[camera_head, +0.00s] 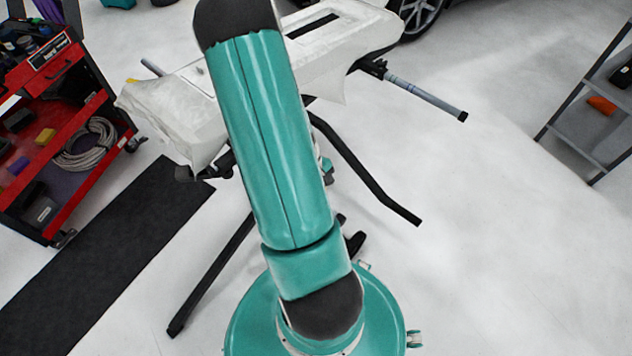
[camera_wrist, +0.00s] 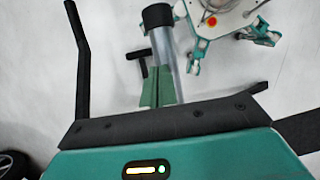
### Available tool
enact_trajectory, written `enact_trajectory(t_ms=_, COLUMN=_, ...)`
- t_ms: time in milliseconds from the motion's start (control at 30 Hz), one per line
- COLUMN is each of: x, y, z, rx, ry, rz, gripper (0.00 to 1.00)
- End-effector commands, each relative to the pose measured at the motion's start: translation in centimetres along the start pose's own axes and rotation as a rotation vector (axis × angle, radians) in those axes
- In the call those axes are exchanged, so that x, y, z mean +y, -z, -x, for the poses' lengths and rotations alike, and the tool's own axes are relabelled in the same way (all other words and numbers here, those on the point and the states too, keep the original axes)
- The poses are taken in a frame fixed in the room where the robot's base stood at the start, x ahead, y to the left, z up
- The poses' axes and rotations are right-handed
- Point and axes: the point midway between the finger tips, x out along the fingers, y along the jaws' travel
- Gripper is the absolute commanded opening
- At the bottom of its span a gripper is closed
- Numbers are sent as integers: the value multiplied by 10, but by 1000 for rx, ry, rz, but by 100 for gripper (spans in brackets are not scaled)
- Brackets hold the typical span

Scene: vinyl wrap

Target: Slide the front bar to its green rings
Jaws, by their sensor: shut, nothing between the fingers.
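The stand carries a white-covered panel (camera_head: 175,115). In the wrist view a grey bar with a black end cap (camera_wrist: 164,45) stands out just beyond my fingers; I take it as the front bar. My arm hides most of that area in the head view. My gripper (camera_wrist: 157,72) is shut and empty, its green fingers together and overlapping the bar's lower part in the picture. I cannot tell if they touch it. Another grey bar (camera_head: 425,97) with a black end sticks out at the stand's right. I cannot make out green rings in either view.
A black stand leg (camera_head: 365,170) reaches to the right, and another leg (camera_head: 213,270) to the lower left. A red tool cart (camera_head: 75,165) stands left, beside a black mat (camera_head: 95,265). A grey shelf (camera_head: 585,110) is at right. The right floor is clear.

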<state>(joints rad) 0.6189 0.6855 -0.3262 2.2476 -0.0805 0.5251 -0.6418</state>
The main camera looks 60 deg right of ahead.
Motion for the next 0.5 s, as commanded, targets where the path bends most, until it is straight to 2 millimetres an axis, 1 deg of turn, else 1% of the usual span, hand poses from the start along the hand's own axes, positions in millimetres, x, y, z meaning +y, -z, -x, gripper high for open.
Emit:
enact_trajectory(t_ms=33, x=0, y=-11, z=-2, rx=-3, ry=3, rz=-6, gripper=0)
enact_trajectory(t_ms=100, x=0, y=-20, z=-6, rx=-2, ry=3, rz=-6, gripper=0)
enact_trajectory(t_ms=200, x=0, y=-28, z=-9, rx=-3, ry=3, rz=-5, gripper=0)
enact_trajectory(t_ms=300, x=0, y=-32, z=-11, rx=-2, ry=2, rz=-4, gripper=0)
enact_trajectory(t_ms=500, x=0, y=-33, z=-11, rx=-2, ry=2, rz=-4, gripper=0)
